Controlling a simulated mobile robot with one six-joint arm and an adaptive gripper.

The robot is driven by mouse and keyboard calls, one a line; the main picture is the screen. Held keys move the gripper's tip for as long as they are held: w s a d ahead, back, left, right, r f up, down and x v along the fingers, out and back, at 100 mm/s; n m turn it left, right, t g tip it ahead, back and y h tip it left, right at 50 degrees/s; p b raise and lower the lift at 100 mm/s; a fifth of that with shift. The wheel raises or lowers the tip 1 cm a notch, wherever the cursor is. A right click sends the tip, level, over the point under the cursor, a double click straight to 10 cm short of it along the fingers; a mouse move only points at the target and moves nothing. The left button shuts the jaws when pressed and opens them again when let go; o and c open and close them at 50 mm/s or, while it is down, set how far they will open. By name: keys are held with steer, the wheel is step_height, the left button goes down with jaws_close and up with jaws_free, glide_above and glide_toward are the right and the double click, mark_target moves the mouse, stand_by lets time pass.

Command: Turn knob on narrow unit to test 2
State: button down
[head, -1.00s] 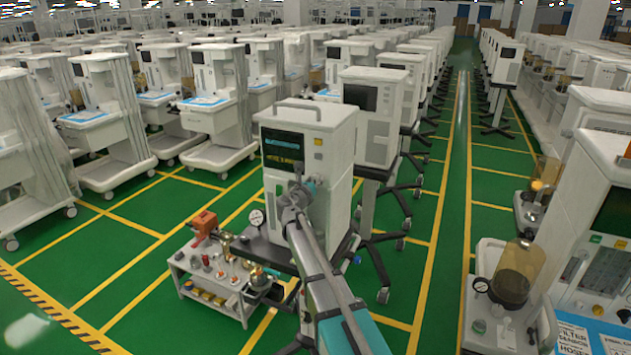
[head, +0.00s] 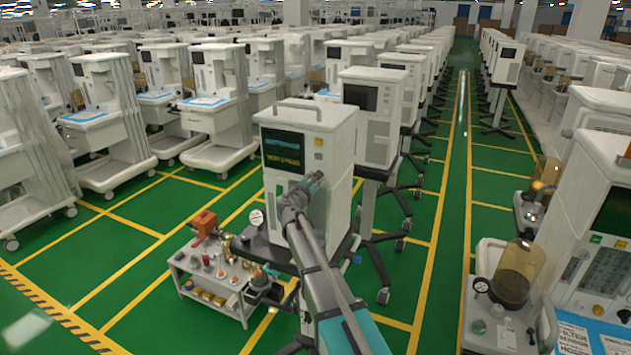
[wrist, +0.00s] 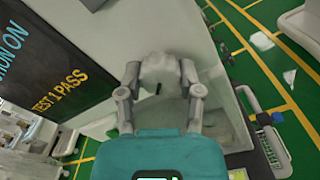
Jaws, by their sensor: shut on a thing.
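The narrow unit (head: 338,180) is a tall white cabinet with a top handle, in the middle of the head view. My gripper (wrist: 160,76) is at the unit's front panel, shut on a pale grey knob (wrist: 159,68) with a short black mark. One finger is on each side of the knob. In the head view my arm hides the knob and fingertips.
A small white trolley (head: 207,283) with gauges, bottles and fittings stands left of my arm. More carts line the left and back. A unit with a glass canister (head: 519,270) stands at the right. The green aisle between is clear.

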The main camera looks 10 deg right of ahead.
steer(key=shift+m, duration=1.5)
steer(key=shift+c, duration=1.3)
jaws_free()
steer(key=v, duration=1.2)
